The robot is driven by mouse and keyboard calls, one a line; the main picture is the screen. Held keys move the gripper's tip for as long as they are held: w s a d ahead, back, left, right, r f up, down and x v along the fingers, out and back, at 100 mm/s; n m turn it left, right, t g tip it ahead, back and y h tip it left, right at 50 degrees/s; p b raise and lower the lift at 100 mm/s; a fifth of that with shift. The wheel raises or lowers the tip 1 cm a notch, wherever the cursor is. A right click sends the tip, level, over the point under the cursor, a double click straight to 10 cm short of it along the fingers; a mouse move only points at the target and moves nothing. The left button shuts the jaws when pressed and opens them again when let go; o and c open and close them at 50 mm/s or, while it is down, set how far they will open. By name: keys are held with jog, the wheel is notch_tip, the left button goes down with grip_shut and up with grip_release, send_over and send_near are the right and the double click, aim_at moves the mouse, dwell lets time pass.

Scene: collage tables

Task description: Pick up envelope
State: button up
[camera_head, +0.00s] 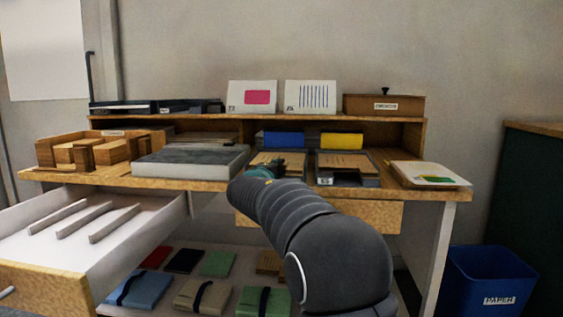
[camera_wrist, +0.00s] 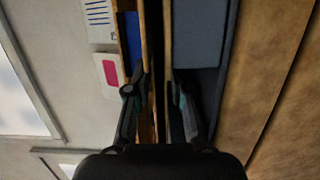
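Tan, envelope-like flat pieces lie in two dark trays on the desk, one at the left tray (camera_head: 290,160) and one at the right tray (camera_head: 345,161). My gripper (camera_head: 262,171) is at the left tray, partly hidden behind my own arm. In the wrist view my gripper (camera_wrist: 157,92) has its two fingers apart. Narrow tan and dark strips run through the gap between them; I cannot tell whether one is an envelope's edge. No grip on anything shows.
A grey flat stack (camera_head: 190,161) and a wooden organizer (camera_head: 95,150) stand left of my gripper. The shelf above carries a pink-marked card (camera_head: 252,97), a lined card (camera_head: 310,97) and a wooden box (camera_head: 383,105). An open drawer (camera_head: 90,235) juts out at left.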

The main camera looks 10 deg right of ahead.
grip_shut()
jog(key=shift+r, duration=0.1)
